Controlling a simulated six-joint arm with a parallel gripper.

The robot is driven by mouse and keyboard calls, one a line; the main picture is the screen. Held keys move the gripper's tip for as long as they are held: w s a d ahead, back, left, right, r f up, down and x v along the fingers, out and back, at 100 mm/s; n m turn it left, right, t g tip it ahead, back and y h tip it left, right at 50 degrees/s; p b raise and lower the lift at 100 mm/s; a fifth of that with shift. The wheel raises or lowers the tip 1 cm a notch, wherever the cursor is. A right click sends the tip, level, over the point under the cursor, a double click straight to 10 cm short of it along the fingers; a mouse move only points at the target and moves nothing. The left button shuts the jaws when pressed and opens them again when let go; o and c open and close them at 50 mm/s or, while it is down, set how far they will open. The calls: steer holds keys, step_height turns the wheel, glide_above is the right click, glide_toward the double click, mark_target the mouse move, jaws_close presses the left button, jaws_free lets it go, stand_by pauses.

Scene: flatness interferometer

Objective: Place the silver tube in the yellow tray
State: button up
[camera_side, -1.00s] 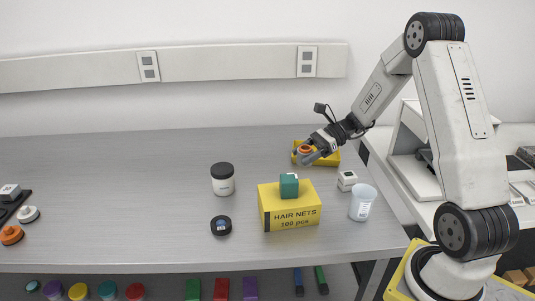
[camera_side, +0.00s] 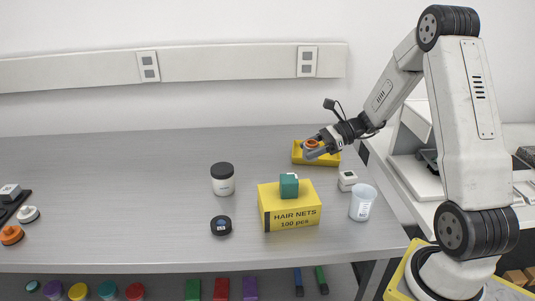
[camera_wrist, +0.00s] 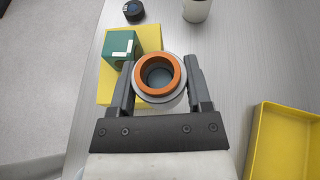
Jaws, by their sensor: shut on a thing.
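My gripper (camera_side: 313,146) is shut on a short silver-grey tube with an orange ring at its open end. In the wrist view my gripper (camera_wrist: 160,82) has one finger on each side of the tube (camera_wrist: 175,100), and the ring faces the camera. The yellow tray (camera_side: 328,162) stands at the back right of the bench, partly hidden behind the gripper in the side view. In the wrist view the tray (camera_wrist: 256,140) is at the lower right, apart from the tube. The visible part of its floor is empty.
A yellow hair nets box (camera_side: 290,213) with a green block (camera_side: 289,186) on it stands in front. A white device (camera_side: 347,180) and a clear beaker (camera_side: 362,203) are to its right. A black-lidded jar (camera_side: 222,179) and a dark puck (camera_side: 221,225) are left.

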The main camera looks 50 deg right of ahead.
steer(key=s+d+r+m+t+h, duration=0.3)
steer(key=s+d+m+t+h, duration=0.25)
steer(key=d+m+h, duration=0.3)
steer(key=w+d+f, duration=0.7)
steer(key=w+f, duration=0.2)
steer(key=w, duration=0.1)
steer(key=shift+w+f+m+h, duration=0.3)
steer(key=shift+f+m+h, duration=0.05)
steer(key=shift+f, duration=0.05)
steer(key=shift+d, duration=0.1)
steer(key=shift+w+f, duration=0.15)
steer(key=shift+f, duration=0.05)
steer(key=shift+d+f, duration=0.1)
steer(key=shift+f, duration=1.55)
steer(key=shift+f, duration=0.15)
